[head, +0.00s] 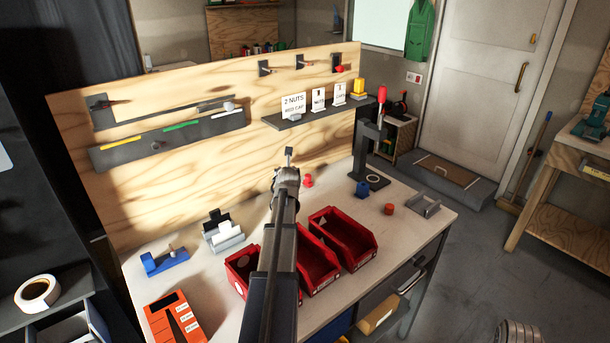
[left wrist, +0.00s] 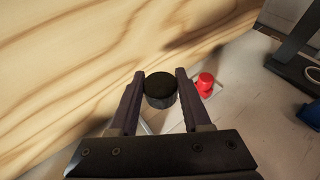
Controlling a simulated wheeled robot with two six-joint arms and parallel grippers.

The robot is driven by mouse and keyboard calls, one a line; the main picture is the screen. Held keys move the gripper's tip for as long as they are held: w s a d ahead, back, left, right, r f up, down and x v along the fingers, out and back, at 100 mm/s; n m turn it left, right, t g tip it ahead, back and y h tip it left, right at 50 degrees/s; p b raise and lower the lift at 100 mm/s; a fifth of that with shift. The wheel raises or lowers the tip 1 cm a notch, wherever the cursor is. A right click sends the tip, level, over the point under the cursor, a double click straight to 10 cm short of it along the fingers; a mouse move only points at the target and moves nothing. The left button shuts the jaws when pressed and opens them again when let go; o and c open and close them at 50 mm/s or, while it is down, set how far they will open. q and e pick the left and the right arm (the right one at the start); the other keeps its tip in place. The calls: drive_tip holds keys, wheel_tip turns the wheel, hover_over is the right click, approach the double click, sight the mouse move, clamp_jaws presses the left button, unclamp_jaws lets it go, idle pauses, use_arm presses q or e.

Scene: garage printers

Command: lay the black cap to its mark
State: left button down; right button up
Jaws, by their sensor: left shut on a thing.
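The black cap (left wrist: 160,85) is a short round dark piece between the two fingers of my left gripper (left wrist: 160,90), which is shut on it. In the head view my left gripper (head: 289,155) is above the rear of the workbench, near the plywood backboard, and the cap is too small to make out clearly. In the left wrist view a pale, light-edged patch (left wrist: 174,125) lies below and partly behind the gripper. I cannot tell whether it is the mark. My right gripper is not in view.
A red knobbed piece (head: 308,181) stands near the gripper. A black stand (head: 368,140), a blue piece (head: 363,189) and a red cap (head: 388,209) are to the right. Red bins (head: 344,237) occupy the front. A sign shelf (head: 322,112) juts from the backboard (head: 200,85).

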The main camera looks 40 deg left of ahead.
use_arm(q)
drive_tip(key=shift+s+a, duration=0.1)
drive_tip(key=shift+a, duration=0.15)
drive_tip(key=shift+f, duration=0.1)
wheel_tip(320, 180, down, 8)
drive_tip(key=b, duration=0.8)
idle(0.4)
drive_tip(key=shift+s+d+f+b, duration=0.1)
drive_tip(key=shift+s+f+b, duration=0.15)
drive_tip(key=shift+s+b, duration=0.1)
idle(1.4)
idle(0.3)
